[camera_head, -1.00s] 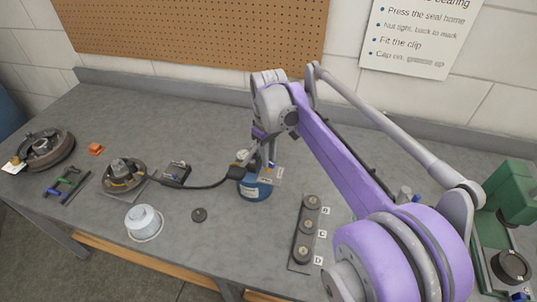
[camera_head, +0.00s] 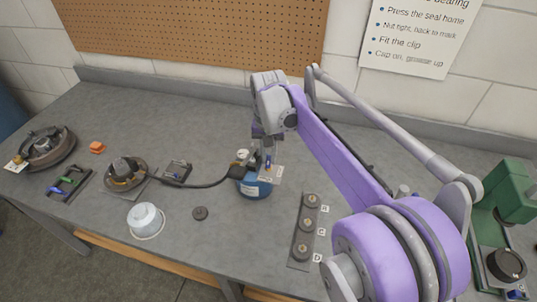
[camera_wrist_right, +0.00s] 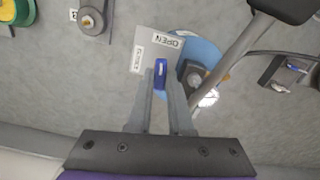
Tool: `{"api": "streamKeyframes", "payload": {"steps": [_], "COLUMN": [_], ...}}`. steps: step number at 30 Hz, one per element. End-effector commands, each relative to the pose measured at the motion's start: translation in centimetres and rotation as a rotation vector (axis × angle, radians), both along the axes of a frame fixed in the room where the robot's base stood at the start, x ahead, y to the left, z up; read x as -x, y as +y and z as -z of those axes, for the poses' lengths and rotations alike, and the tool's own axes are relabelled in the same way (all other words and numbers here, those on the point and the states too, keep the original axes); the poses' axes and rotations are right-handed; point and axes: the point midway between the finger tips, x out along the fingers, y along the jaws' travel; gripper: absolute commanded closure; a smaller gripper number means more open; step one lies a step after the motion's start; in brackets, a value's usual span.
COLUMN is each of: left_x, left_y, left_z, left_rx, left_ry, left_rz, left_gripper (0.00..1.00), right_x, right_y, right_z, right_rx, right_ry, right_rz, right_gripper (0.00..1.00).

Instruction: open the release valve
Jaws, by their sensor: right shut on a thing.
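The release valve shows as a small blue lever (camera_wrist_right: 160,73) beside a pale plate (camera_wrist_right: 147,50) with an "OPEN" label and a second label that is hard to read. My right gripper (camera_wrist_right: 161,88) is shut on the blue lever, one finger on each side. In the head view my right gripper (camera_head: 268,152) reaches down over the canister, and the lever's base is partly hidden. My left gripper is not in view.
A lettered block with several round pieces (camera_head: 306,228) lies to the right. A green machine (camera_head: 510,205) stands far right.

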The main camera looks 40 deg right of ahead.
Motion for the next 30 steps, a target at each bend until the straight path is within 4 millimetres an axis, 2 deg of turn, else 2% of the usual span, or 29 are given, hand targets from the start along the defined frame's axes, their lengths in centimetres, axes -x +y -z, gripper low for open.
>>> {"api": "streamKeyframes", "payload": {"steps": [12, 27, 28, 30], "left_x": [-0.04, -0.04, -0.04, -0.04], "left_y": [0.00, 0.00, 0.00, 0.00], "left_z": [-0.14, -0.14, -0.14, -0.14], "left_rx": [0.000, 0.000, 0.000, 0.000], "left_ry": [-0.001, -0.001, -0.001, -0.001], "left_rz": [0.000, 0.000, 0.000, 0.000], "left_gripper": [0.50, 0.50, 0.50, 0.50], "right_x": [0.04, 0.05, 0.05, 0.04], "right_y": [0.05, 0.05, 0.05, 0.05], "right_z": [0.08, 0.10, 0.10, 0.08], "right_rx": [-0.001, -0.001, -0.001, -0.001], "right_ry": [0.001, 0.001, 0.001, 0.001], "right_rz": [0.159, 0.173, 0.173, 0.173], "right_gripper": [1.00, 1.00, 0.76, 0.63]}}
